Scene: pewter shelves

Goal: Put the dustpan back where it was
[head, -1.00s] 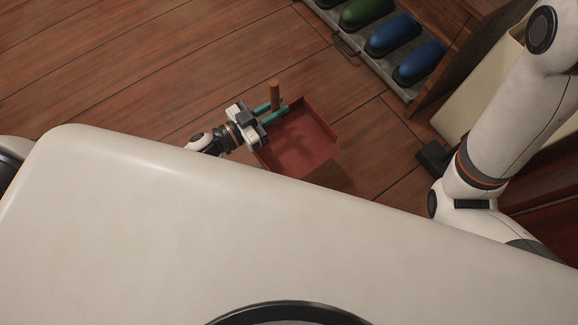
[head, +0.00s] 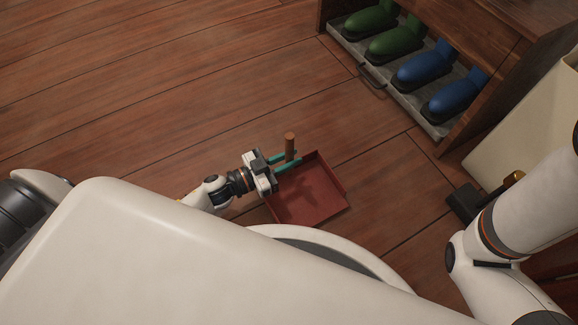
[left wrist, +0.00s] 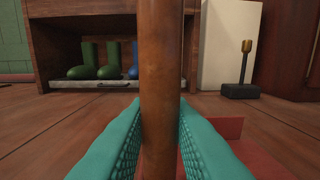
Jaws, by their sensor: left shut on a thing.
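The dustpan (head: 312,199) is a red square pan with an upright brown wooden handle (head: 290,143). My left gripper (head: 287,163) is shut on the handle, its teal fingers on either side of it. In the left wrist view the handle (left wrist: 159,80) stands upright between the teal finger pads, with part of the red pan (left wrist: 235,152) low at the right. The pan is low over the wooden floor; I cannot tell whether it touches it. My right gripper is not clearly in view; only my right arm shows at the right.
A wooden shelf unit (head: 503,52) stands at the upper right, with green and blue boots on a grey tray (head: 343,37). A cream panel (head: 527,120) stands beside it. A dark block with a brass-topped post (left wrist: 241,90) stands on the floor before it. Floor at the left is clear.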

